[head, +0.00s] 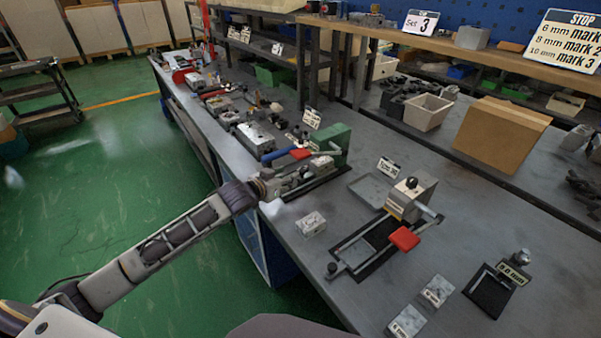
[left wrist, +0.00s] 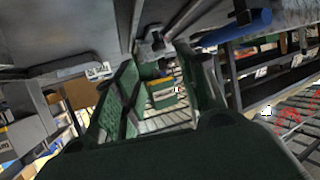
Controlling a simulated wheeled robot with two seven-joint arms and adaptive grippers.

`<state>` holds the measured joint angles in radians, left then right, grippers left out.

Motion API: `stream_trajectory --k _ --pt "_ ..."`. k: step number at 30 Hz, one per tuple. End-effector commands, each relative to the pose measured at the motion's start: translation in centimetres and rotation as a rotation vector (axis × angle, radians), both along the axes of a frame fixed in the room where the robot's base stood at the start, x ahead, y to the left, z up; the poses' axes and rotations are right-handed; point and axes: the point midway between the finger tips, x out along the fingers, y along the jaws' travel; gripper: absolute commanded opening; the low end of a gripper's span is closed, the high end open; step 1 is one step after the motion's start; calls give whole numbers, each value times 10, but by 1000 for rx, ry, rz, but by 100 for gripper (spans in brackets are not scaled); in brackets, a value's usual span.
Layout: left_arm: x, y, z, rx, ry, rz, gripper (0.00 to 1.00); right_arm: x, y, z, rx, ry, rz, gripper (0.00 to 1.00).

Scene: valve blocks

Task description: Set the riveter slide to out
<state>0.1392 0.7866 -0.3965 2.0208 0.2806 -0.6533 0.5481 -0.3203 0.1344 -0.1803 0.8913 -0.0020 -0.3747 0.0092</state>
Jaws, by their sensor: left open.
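A green bench device (head: 337,139) stands on the bench beyond my left gripper (head: 318,166). A red part (head: 300,153) and a blue bar (head: 275,156) show beside it. I cannot read its sign (head: 312,118), so whether it is the riveter is unclear. My left gripper is open, low over the device's dark base. In the left wrist view its two dark green fingers stand apart (left wrist: 166,75), with a small yellow-labelled part (left wrist: 163,92) seen between them. A blue cylinder (left wrist: 235,28) is at the upper right there. The slide cannot be made out. My right gripper is not in view.
A grey device with a red handle (head: 404,239) stands to the right on the bench. A small pale block (head: 310,224) lies between it and my arm. More blocks (head: 437,291) and a black stand (head: 492,290) are nearer. Shelves and a cardboard box (head: 501,134) are behind.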

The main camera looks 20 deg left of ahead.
Motion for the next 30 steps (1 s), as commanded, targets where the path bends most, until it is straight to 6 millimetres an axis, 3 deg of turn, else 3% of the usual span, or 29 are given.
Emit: stream_trajectory --k 30 --pt "78 -22 -34 0 0 0 41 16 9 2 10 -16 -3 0"
